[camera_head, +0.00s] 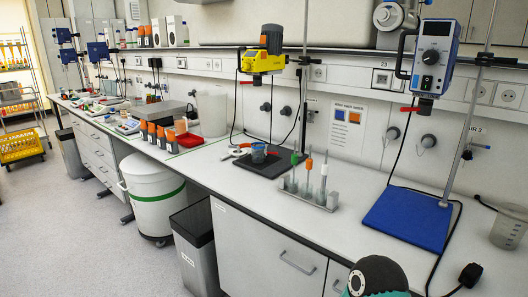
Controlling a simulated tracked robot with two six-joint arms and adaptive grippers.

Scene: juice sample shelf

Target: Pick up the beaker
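A clear, graduated beaker (509,228) stands upright on the white bench at the right edge of the head view. It looks empty, and the picture edge cuts off part of it. A smaller bluish vessel (258,153) stands on a black stirrer plate (262,164) farther back; I cannot tell if it is also a beaker. A rounded black arm joint of mine with a teal ring shows at the bottom right, left of the clear beaker and apart from it. Neither of my grippers shows.
A blue stand base (408,218) with an upright rod and a stirrer motor (436,55) stands left of the clear beaker. A rack (308,192) with several tools is farther left. A black cable and plug (470,275) lie near the front edge. Bins stand below the bench.

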